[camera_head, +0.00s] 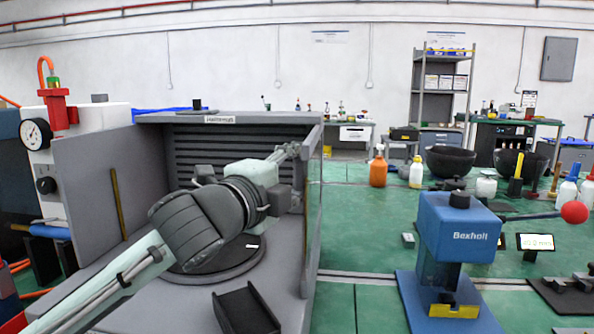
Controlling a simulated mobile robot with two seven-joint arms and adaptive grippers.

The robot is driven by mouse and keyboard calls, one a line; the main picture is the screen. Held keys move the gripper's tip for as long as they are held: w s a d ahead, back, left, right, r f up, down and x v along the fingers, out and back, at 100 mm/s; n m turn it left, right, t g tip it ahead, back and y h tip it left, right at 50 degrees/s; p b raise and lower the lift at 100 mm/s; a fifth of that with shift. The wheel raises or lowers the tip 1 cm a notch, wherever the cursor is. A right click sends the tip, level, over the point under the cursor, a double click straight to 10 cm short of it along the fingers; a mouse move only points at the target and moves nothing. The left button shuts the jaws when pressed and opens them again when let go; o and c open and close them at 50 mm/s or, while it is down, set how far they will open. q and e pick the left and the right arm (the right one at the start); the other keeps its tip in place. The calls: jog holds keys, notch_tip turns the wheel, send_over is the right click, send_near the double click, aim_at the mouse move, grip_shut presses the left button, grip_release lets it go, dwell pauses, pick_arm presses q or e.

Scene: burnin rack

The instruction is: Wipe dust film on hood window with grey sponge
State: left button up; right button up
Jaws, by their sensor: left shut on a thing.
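The hood (215,119) is a grey open-fronted box with a slatted back wall. Its window (314,200) is the right side panel, seen nearly edge-on, so I cannot make out the dust film. My left arm reaches in from the lower left across the hood. My left gripper (290,152) is inside, close to the upper inner face of the window, and is shut on a small grey thing, which fits the grey sponge. The sponge is mostly hidden by the fingers, and I cannot tell whether it touches the window. My right gripper is not in view.
A round dark turntable (215,268) lies on the hood floor under my arm. A black open tray (245,310) is at the front. A blue Bexholt press (455,240) with a red-knobbed lever stands to the right. A pressure gauge (36,134) is at left.

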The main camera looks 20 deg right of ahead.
pick_arm(q)
jog(key=w+a+p, duration=0.1)
jog(key=w+a, duration=0.1)
jog(key=a, duration=0.3)
jog(key=shift+w+a, duration=0.2)
jog(key=shift+a, duration=0.1)
dwell(0.4)
jog(key=a, duration=0.1)
jog(key=w+a, duration=0.1)
jog(key=shift+a, duration=0.35)
dwell(0.6)
